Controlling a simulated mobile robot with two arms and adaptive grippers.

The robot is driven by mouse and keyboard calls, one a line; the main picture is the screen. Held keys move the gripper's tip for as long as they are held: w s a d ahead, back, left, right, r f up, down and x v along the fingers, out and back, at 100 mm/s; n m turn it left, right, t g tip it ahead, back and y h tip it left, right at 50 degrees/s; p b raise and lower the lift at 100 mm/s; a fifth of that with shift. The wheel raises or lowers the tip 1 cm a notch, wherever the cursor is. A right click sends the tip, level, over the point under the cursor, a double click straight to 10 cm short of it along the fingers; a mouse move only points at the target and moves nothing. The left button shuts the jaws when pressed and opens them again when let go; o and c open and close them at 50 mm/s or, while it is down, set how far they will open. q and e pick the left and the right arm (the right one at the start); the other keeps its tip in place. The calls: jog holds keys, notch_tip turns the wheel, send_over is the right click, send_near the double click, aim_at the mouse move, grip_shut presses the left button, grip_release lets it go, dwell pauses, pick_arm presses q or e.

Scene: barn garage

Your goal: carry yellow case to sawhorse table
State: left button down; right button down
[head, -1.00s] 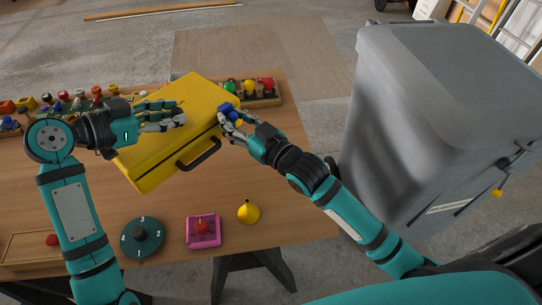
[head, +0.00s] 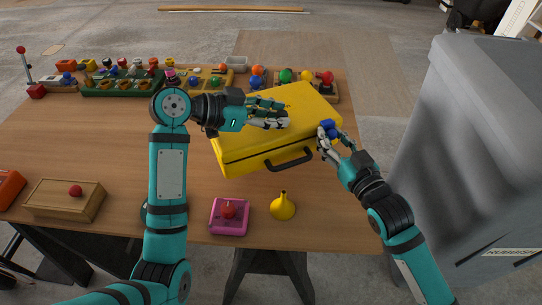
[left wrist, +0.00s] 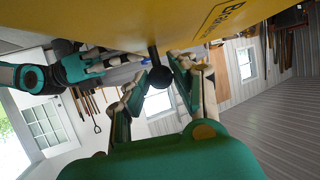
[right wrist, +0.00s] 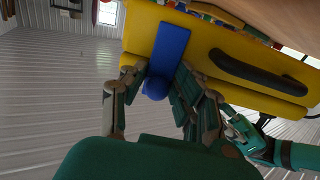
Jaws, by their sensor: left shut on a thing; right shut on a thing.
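The yellow case (head: 235,152) lies flat over the right part of the wooden sawhorse table (head: 100,140), its black handle facing me. Whether it rests on the top or just above it, I cannot tell. My left gripper (head: 285,118) reaches across the case from the left; in the left wrist view its fingers close around a black ball-ended stem (left wrist: 158,75) at the case. My right gripper (head: 328,140) is at the case's right end; in the right wrist view its fingers close around a blue piece with a rounded end (right wrist: 156,88) against the case.
Racks of coloured balls and knobs (head: 120,80) line the far edge. A yellow funnel (head: 283,206), a pink box (head: 230,216) and a wooden box with a red knob (head: 65,199) stand near the front edge. A big grey bin (head: 480,150) stands close on the right.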

pick_arm(q)
jog(key=shift+s+d, duration=0.1)
jog(key=shift+d, duration=0.05)
pick_arm(e)
jog(key=shift+s+a+r, duration=0.1)
jog(key=shift+a+r, duration=0.05)
jog(key=shift+a, duration=0.05)
